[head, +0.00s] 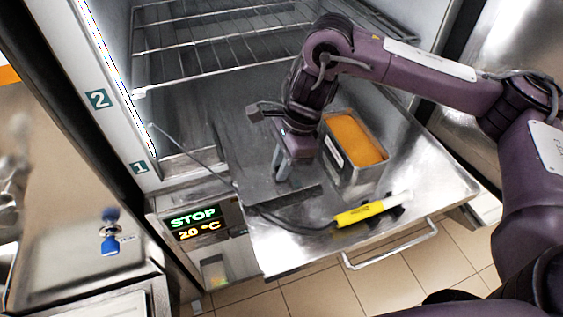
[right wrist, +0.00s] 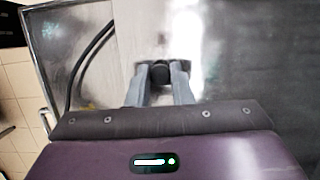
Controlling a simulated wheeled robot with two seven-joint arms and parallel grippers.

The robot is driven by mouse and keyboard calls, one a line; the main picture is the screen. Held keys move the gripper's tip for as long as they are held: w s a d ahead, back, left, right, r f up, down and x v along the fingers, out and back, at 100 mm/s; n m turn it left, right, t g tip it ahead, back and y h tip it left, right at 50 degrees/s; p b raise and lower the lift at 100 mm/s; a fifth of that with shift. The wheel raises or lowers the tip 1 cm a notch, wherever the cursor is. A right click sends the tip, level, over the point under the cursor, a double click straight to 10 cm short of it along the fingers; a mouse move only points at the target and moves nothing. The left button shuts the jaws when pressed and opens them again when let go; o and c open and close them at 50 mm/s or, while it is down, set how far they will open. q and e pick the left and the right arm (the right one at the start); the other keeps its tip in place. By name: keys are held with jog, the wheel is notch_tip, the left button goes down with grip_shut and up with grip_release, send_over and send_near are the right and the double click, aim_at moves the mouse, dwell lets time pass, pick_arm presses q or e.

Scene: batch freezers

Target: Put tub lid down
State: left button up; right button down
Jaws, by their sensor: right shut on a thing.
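My right gripper (head: 281,176) is low over the pulled-out steel tray, left of the tub. In the right wrist view its two fingers (right wrist: 162,75) are shut on a small dark knob (right wrist: 160,73), which I take for the handle of the tub lid. The lid looks like a flat grey metal plate (head: 255,172) under the fingers; its edges blend with the tray, so I cannot tell whether it touches it. The open steel tub (head: 371,183), filled with orange mix, stands upright on the tray to the right. My left gripper is out of view.
A yellow-handled probe (head: 360,214) with a dark cable lies across the tray's front (head: 300,255). Wire racks (head: 215,40) are in the freezer behind. A display (head: 195,224) reads STOP and 2.0 °C. Bare tray shows right of the tub.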

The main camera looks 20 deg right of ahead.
aim_at(296, 171)
jog(key=shift+f+b, duration=0.45)
jog(key=shift+f, duration=0.2)
jog(key=c, duration=1.3)
grip_release()
jog(key=shift+r, duration=0.1)
jog(key=shift+r+p, duration=0.25)
jog(key=shift+p, duration=0.1)
jog(key=p+v, duration=0.1)
jog(key=v, duration=1.1)
jog(key=shift+r, duration=0.3)
